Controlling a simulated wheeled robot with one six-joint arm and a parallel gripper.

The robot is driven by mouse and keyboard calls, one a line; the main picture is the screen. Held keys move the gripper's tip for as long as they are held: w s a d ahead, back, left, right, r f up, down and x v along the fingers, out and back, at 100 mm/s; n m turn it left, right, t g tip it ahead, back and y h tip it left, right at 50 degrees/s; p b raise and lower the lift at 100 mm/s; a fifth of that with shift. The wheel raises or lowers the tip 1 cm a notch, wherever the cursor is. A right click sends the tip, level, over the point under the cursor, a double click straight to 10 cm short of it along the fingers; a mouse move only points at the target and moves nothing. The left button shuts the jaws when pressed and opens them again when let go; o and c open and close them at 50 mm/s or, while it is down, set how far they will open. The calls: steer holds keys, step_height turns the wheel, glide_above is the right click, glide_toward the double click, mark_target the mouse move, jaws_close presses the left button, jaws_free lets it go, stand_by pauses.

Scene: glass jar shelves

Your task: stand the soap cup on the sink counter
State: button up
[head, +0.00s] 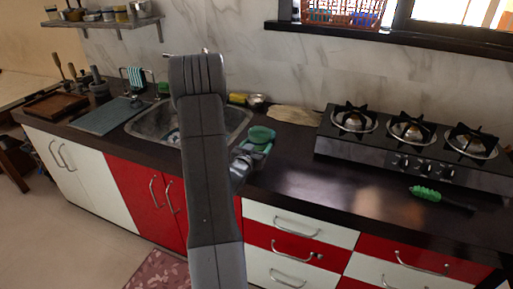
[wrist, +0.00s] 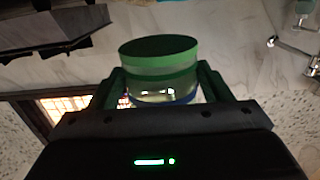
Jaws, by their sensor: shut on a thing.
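My gripper (head: 250,152) is shut on the soap cup (head: 261,134), a small round cup with a green top. In the head view both are over the dark sink counter (head: 300,185), just right of the sink basin (head: 245,116). I cannot tell whether the cup touches the counter. In the wrist view the soap cup (wrist: 158,62) sits between the two green-tinted fingers of my gripper (wrist: 160,88). It shows a dark green top, green bands and a clear, shiny body. Its lower part is hidden by the gripper.
A gas stove (head: 412,145) stands at the right, with a green brush (head: 426,194) in front of it. A beige cloth (head: 293,115), a steel bowl (head: 256,101) and a yellow sponge (head: 237,98) lie at the back.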

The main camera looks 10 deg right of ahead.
steer(key=shift+f+b, duration=0.1)
steer(key=shift+b, duration=0.2)
steer(key=shift+f+b, duration=0.15)
steer(key=shift+b, duration=0.2)
step_height(320, 180, down, 5)
steer(key=b, duration=0.5)
steer(key=shift+f, duration=0.2)
steer(key=shift+b, duration=0.95)
steer(key=shift+f+b, duration=0.55)
steer(key=shift+b, duration=0.1)
stand_by(0.6)
steer(key=o, duration=1.8)
steer(key=shift+c, duration=0.2)
steer(key=shift+s+a, duration=0.1)
